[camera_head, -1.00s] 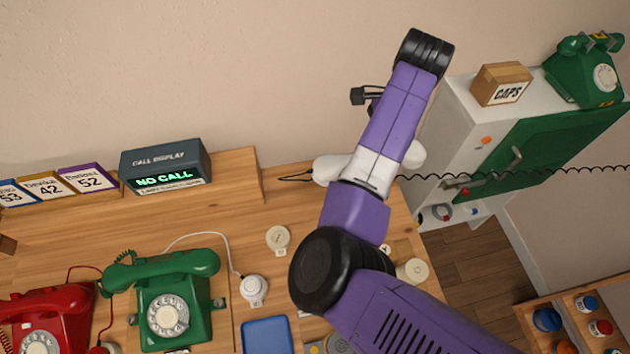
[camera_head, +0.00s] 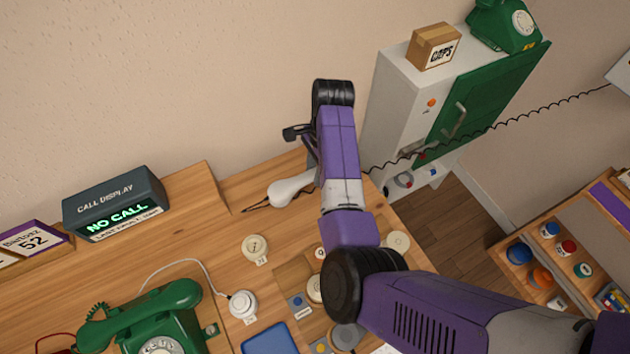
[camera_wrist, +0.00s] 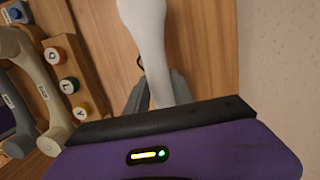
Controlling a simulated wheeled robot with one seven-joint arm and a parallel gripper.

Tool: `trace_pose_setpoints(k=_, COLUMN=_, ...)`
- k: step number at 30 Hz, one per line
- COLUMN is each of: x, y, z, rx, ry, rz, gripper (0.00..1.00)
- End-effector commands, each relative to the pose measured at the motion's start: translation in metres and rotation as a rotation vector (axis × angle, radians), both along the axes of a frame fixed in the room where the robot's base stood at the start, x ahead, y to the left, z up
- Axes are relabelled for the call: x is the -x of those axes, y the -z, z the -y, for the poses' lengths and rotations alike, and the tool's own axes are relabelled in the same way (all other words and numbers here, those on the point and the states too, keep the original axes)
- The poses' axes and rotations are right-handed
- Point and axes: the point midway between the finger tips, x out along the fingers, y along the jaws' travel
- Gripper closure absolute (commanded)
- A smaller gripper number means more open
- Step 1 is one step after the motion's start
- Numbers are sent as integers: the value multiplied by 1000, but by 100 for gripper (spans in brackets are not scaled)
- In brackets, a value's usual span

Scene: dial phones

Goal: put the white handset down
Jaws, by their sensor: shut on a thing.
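The white handset (camera_head: 292,188) shows left of my forearm in the head view, at the back right of the wooden desk. Its other end is hidden behind my arm. In the wrist view the handset (camera_wrist: 147,32) runs from the top edge down between the grey fingers of my gripper (camera_wrist: 155,98), which is shut on it. Bare wood lies behind it. I cannot tell whether the handset touches the desk. In the head view my fingers are hidden.
A taut black coiled cord (camera_head: 520,119) runs right from behind my arm. A white cabinet (camera_head: 390,105) with a green door stands right of the desk. The call display (camera_head: 115,205) and a green phone (camera_head: 150,318) are at left.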

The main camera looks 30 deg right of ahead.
Motion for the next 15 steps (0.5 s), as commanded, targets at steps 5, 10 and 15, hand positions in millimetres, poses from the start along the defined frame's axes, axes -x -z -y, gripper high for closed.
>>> trace_pose_setpoints(k=5, x=-1, y=17, z=0, rx=0, ry=-1, rz=1, gripper=100)
trace_pose_setpoints(k=10, x=0, y=35, z=0, rx=-1, ry=-1, rz=-3, gripper=100)
trace_pose_setpoints(k=15, x=0, y=54, z=-1, rx=-1, ry=-1, rz=-1, gripper=100)
